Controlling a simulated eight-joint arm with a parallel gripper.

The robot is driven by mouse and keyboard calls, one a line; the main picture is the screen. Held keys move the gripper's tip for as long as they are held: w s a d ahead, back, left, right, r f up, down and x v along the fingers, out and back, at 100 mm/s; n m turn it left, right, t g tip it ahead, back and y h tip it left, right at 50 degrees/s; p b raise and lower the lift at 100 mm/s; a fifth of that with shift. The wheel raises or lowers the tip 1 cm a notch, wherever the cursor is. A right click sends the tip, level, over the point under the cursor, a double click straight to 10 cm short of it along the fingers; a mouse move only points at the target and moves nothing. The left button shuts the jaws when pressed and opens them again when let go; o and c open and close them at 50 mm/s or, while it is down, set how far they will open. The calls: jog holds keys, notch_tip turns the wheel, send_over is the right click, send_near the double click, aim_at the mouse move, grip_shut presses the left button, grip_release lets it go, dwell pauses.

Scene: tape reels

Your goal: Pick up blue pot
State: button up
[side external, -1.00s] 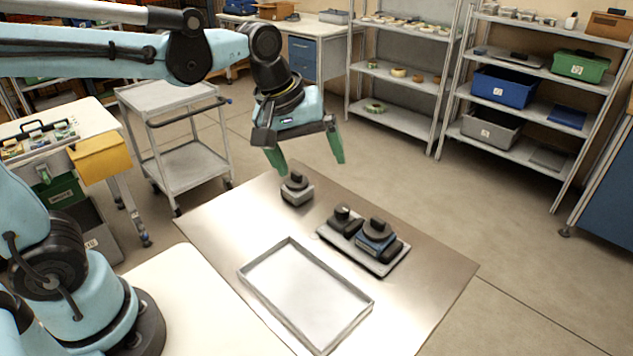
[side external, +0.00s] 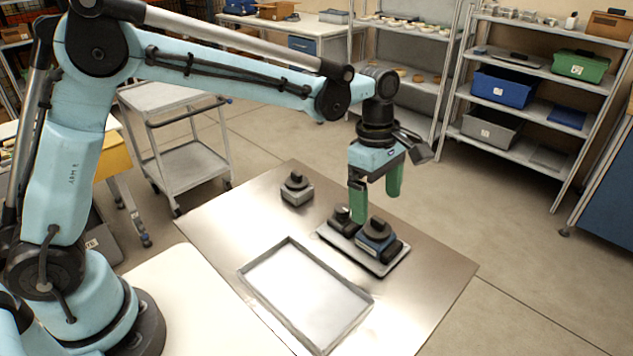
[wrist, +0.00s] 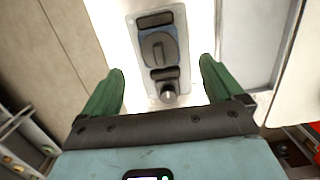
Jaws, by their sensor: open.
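The blue pot (side external: 368,247) is a low blue block with a round black top. It sits on a small grey tray (side external: 380,271) on the metal table, among smaller black parts. The blue pot also shows in the wrist view (wrist: 146,49), beyond my fingertips. My gripper (side external: 377,208) has green fingers pointing down. It is open and empty above the small tray, close over the black parts. In the wrist view my gripper (wrist: 162,68) has its fingers spread to either side of the tray's line, with nothing between them in contact.
A large shallow empty tray (side external: 305,294) lies in front on the metal table (side external: 430,285). A grey block with a black knob (side external: 297,190) stands at the table's back left. Shelves with bins and a trolley (side external: 182,165) stand behind.

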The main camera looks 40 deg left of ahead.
aim_at(378, 219)
jog(key=shift+d+f, duration=0.2)
jog(key=shift+f, duration=1.1)
jog(key=shift+d+f, duration=0.2)
jog(key=shift+f, duration=1.05)
jog(key=shift+d+f, duration=0.2)
jog(key=shift+f, duration=1.1)
grip_shut()
